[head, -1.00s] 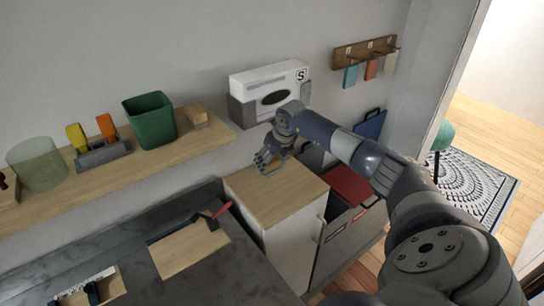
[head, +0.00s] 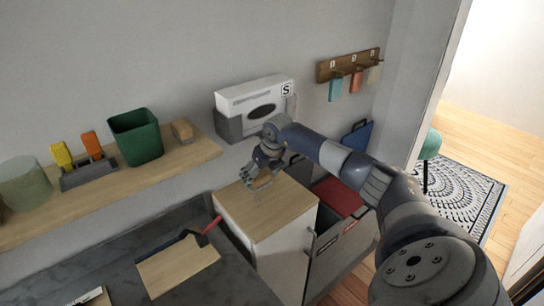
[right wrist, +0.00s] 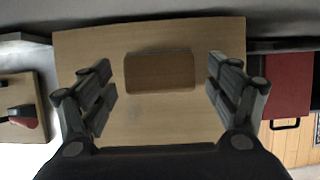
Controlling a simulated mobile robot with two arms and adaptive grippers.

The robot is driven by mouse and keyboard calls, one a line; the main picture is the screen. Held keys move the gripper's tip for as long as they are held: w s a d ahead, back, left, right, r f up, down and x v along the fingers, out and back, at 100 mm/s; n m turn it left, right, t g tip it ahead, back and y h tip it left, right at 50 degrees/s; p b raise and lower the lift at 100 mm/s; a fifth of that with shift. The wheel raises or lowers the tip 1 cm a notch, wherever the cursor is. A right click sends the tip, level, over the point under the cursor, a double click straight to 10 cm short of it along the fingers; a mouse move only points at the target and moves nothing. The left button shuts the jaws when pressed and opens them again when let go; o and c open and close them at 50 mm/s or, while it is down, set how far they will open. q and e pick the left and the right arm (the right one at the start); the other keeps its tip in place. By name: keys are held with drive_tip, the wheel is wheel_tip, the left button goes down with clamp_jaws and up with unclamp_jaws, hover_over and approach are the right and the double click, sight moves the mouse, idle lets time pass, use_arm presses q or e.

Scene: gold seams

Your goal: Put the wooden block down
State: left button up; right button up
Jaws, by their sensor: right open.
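The wooden block (right wrist: 160,72) lies on the light wooden top (right wrist: 160,128) of a small white cabinet. It shows in the right wrist view between the fingers of my right gripper (right wrist: 161,88), with a clear gap on each side. In the head view the block (head: 262,181) is partly hidden by my right gripper (head: 260,174), which is low over the cabinet top (head: 268,215). My right gripper is open and holds nothing. My left gripper is not in view.
A wall shelf (head: 110,182) at the left holds a green bin (head: 136,140) and several other items. A white box (head: 256,100) is mounted behind the gripper. A red lid (head: 337,196) is right of the cabinet. The front of the cabinet top is free.

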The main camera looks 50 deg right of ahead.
drive_tip(key=s+b, duration=0.1)
drive_tip(key=s, duration=0.2)
drive_tip(key=s+b, duration=0.1)
drive_tip(key=s, duration=0.3)
drive_tip(key=s+a+b, duration=0.1)
drive_tip(key=s, duration=0.2)
drive_tip(key=shift+s+r, duration=0.25)
drive_tip(key=shift+s, duration=0.15)
drive_tip(key=shift+s+a, duration=0.2)
drive_tip(key=shift+s, duration=0.55)
drive_tip(key=shift+r, duration=0.1)
